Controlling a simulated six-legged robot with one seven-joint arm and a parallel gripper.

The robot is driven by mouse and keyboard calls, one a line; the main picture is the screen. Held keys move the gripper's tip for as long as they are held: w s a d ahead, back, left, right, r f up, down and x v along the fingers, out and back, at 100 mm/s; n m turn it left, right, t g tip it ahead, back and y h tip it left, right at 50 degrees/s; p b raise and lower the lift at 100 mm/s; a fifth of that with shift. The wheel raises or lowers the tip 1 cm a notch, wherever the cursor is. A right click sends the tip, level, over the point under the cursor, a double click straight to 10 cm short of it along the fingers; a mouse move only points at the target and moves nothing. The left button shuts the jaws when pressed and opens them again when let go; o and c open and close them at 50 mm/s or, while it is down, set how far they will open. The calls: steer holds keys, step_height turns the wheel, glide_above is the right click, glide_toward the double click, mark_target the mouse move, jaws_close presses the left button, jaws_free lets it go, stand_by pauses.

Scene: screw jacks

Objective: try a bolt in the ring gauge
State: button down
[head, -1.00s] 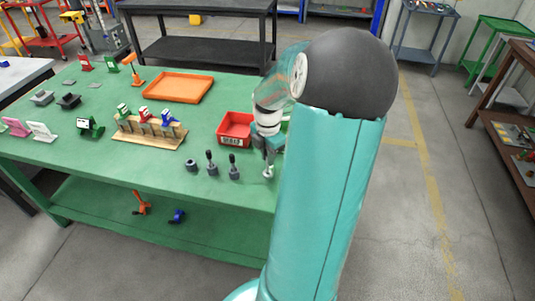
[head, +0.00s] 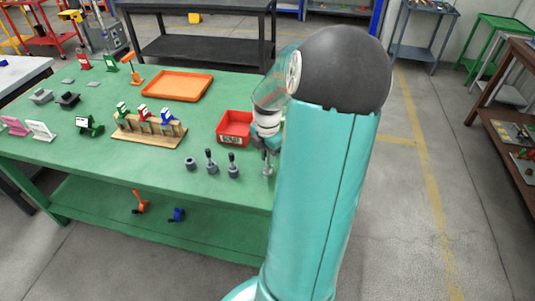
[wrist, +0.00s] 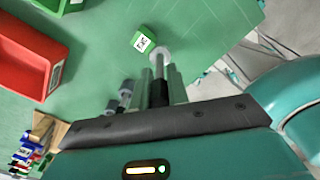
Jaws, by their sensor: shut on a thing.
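My gripper (head: 267,153) is above the right part of the green bench, shut on a bolt (head: 268,170) that hangs below the fingers. In the wrist view the bolt (wrist: 161,58) shows its pale round end between the fingers. Two more dark bolts, a middle one (head: 211,161) and a right one (head: 233,166), stand upright between the ring and my gripper. My arm hides part of the bench's right end.
A red bin (head: 234,128) stands behind the bolts. A small green block with a white label (wrist: 145,41) is near the held bolt in the wrist view. A wooden rack (head: 150,131) and an orange tray (head: 177,86) lie farther left. The bench's front edge is close.

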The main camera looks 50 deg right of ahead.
mark_target(268, 171)
steer(key=shift+f, duration=0.9)
steer(key=shift+f, duration=0.4)
steer(key=shift+f, duration=0.35)
steer(key=shift+r, duration=0.1)
steer(key=shift+r, duration=3.2)
